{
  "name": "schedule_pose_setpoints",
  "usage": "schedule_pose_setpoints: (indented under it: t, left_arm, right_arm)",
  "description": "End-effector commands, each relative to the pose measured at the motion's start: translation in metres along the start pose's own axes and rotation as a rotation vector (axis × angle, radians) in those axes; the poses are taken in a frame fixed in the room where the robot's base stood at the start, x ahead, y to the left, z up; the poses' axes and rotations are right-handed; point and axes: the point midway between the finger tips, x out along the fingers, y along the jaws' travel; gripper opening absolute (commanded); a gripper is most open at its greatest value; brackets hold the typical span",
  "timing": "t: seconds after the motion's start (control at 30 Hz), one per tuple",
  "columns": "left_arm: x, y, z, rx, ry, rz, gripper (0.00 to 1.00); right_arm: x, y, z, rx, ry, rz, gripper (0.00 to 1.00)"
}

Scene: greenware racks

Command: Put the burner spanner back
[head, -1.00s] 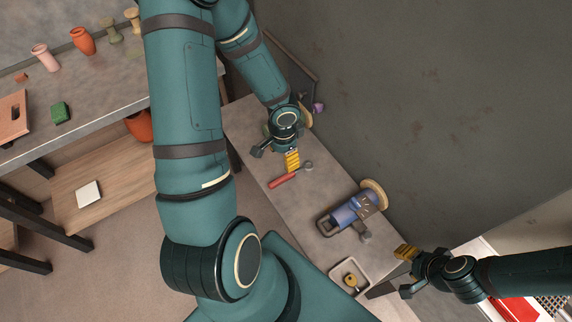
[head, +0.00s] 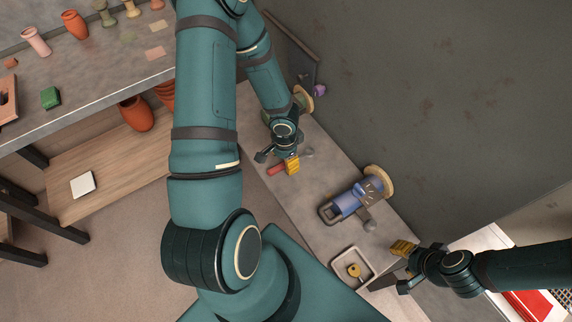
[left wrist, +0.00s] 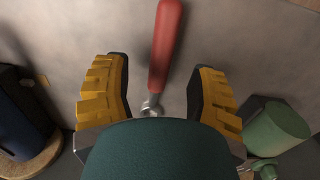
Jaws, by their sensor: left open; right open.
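The burner spanner has a red handle (head: 277,168) and a grey metal head (head: 307,153). It lies on the long grey bench, partly hidden by my left gripper in the head view. In the left wrist view its red handle (left wrist: 167,45) points away and its metal end is partly hidden. My left gripper (head: 279,162) is open over the spanner; in the left wrist view its yellow fingers stand either side of it, apart from it. My right gripper (head: 404,266) is open and empty near the bench's near end.
A blue burner-like tool (head: 350,202) with a round wooden disc (head: 379,182) lies on the bench. A small tray (head: 338,262) holds a brass-coloured piece (head: 354,270). A green cylinder (left wrist: 275,128) stands right of the left gripper. A shelf with several vases is at left.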

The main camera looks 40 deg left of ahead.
Motion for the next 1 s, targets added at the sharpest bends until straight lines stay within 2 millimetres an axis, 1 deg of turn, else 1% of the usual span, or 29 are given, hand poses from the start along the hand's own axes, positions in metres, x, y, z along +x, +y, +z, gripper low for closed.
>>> schedule_pose_setpoints:
  t: [0.03,0.17,0.43,0.47,0.5,0.57,0.6,0.63,1.0]
  left_arm:
    - [0.011,0.001,0.0,0.0,-0.002,0.002,0.57]
    - [0.023,0.0,0.0,-0.001,-0.001,0.001,0.57]
    - [0.025,0.0,-0.001,-0.001,0.001,0.0,0.57]
    - [0.025,0.0,-0.001,-0.001,0.001,0.0,0.6]
    - [0.025,0.0,-0.001,-0.001,0.0,0.0,0.46]
    - [0.025,0.0,-0.001,-0.001,0.0,0.0,0.25]
    - [0.025,0.0,-0.001,-0.001,0.0,0.0,0.11]
    - [0.025,0.0,-0.001,-0.001,0.0,0.0,0.0]
    - [0.025,0.0,0.0,0.0,0.0,0.001,0.0]
  right_arm:
    - [0.004,0.002,0.001,-0.001,-0.002,0.0,0.47]
    - [0.009,0.003,0.004,-0.002,-0.007,-0.001,0.47]
    - [0.009,0.003,0.004,-0.003,-0.009,-0.001,0.47]
    - [0.009,0.003,0.004,-0.003,-0.009,-0.001,0.47]
    - [0.009,0.003,0.004,-0.003,-0.009,-0.001,0.47]
    - [0.009,0.003,0.004,-0.002,-0.009,-0.001,0.47]
    - [0.009,0.003,0.004,-0.002,-0.009,-0.001,0.47]
    - [0.009,0.003,0.004,-0.002,-0.009,-0.001,0.47]
    - [0.009,0.003,0.004,-0.002,-0.008,-0.001,0.47]
